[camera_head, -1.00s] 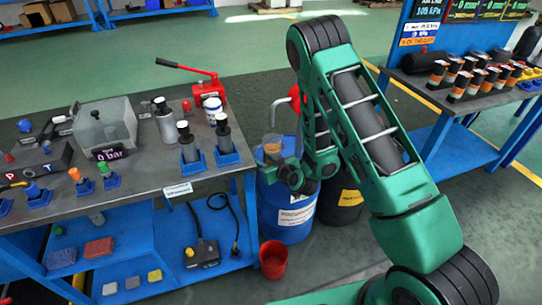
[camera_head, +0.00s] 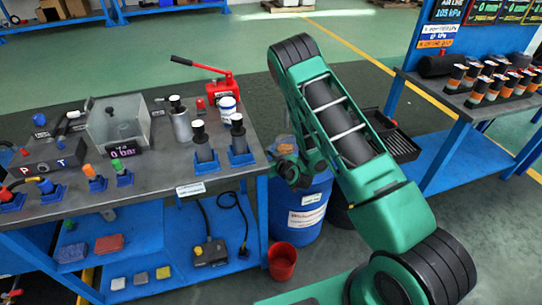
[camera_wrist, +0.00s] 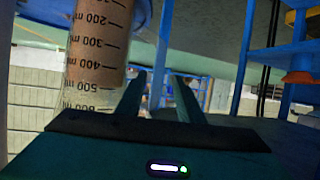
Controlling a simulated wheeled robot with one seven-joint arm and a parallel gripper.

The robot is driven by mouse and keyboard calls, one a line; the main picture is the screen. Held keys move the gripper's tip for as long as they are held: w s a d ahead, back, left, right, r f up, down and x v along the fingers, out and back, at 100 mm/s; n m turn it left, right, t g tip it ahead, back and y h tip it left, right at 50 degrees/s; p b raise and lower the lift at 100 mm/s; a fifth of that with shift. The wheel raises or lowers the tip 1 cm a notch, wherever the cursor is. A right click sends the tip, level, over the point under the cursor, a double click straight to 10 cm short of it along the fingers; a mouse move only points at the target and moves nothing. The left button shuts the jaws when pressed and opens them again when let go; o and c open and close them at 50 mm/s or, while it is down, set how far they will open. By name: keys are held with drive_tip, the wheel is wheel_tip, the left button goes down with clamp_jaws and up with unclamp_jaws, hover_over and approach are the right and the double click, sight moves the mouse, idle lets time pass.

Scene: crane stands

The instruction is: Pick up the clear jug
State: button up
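The clear jug (camera_head: 285,142) stands at the top of the blue drum (camera_head: 308,205), beside the bench's right end, partly hidden by my arm. In the wrist view the jug (camera_wrist: 97,45) is large at the upper left, upside down in the picture, with ml marks and a brownish content. My gripper (camera_wrist: 160,82) is open, its two dark fingers apart with nothing between them. The jug is to the left of the fingers in that view. In the head view my gripper (camera_head: 287,168) is close to the jug, its fingers hard to make out.
The bench (camera_head: 155,180) at left holds a clear tank (camera_head: 117,122), dark cylinders and a red hand pump (camera_head: 219,88). A red bucket (camera_head: 282,262) stands on the floor before the drum. A second bench (camera_head: 440,85) with several small cylinders is at right. A black tray (camera_head: 395,145) lies behind my arm.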

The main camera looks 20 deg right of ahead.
drive_tip(key=shift+w+d+f, duration=0.25)
drive_tip(key=shift+w+d, duration=0.2)
drive_tip(key=shift+w, duration=0.1)
drive_tip(key=shift+a, duration=0.35)
clamp_jaws()
idle(0.7)
